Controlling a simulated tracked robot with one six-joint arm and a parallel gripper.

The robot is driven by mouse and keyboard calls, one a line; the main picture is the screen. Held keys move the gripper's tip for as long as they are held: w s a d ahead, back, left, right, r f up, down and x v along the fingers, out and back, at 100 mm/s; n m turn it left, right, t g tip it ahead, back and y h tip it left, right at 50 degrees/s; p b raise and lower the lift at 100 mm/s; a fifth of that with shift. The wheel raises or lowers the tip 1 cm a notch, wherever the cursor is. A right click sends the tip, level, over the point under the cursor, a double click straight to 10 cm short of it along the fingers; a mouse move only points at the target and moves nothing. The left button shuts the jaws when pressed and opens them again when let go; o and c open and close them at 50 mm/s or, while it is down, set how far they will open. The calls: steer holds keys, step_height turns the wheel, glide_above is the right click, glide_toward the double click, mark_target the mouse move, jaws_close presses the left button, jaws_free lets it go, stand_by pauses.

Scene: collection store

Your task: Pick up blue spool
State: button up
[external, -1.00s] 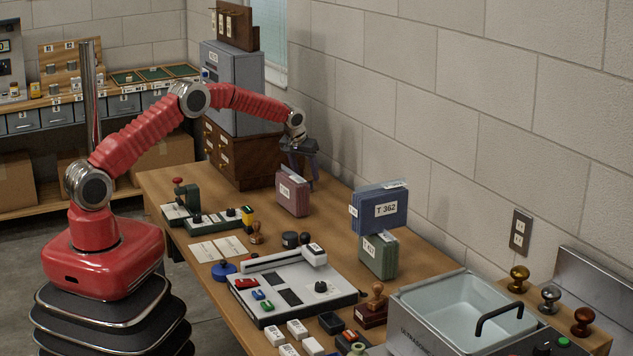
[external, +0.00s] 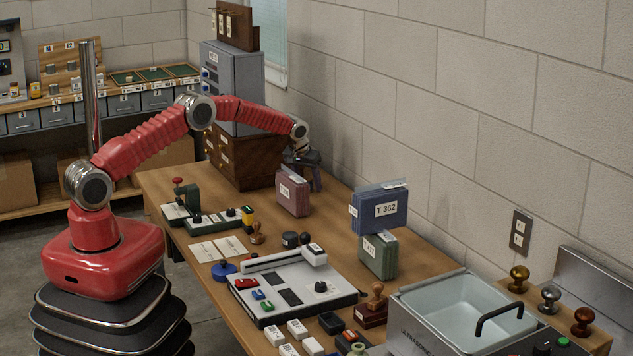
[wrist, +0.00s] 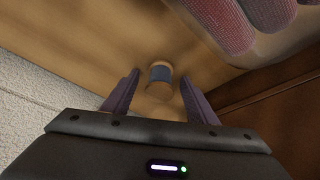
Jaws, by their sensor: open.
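The blue spool (wrist: 161,74) stands on the wooden table in the wrist view. It has a blue band with pale wooden ends. My gripper (wrist: 160,80) is open, and the spool shows between its two purple-grey fingers, a little beyond the tips and not visibly touched. In the external view my gripper (external: 309,178) is low over the far end of the table, beside the wall. The spool is hidden there behind the pink box and my gripper.
A pink labelled box (external: 293,192) stands close in front of my gripper. A brown drawer cabinet (external: 240,158) stands to its left, and the block wall (external: 420,110) is behind. A blue box (external: 379,209) on a green box (external: 378,256) stands further right.

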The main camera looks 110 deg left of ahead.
mark_target(308, 178)
steer(key=shift+c, duration=0.7)
steer(key=c, duration=1)
steer(key=shift+r, duration=0.1)
step_height(308, 178, up, 10)
steer(key=shift+f, duration=0.1)
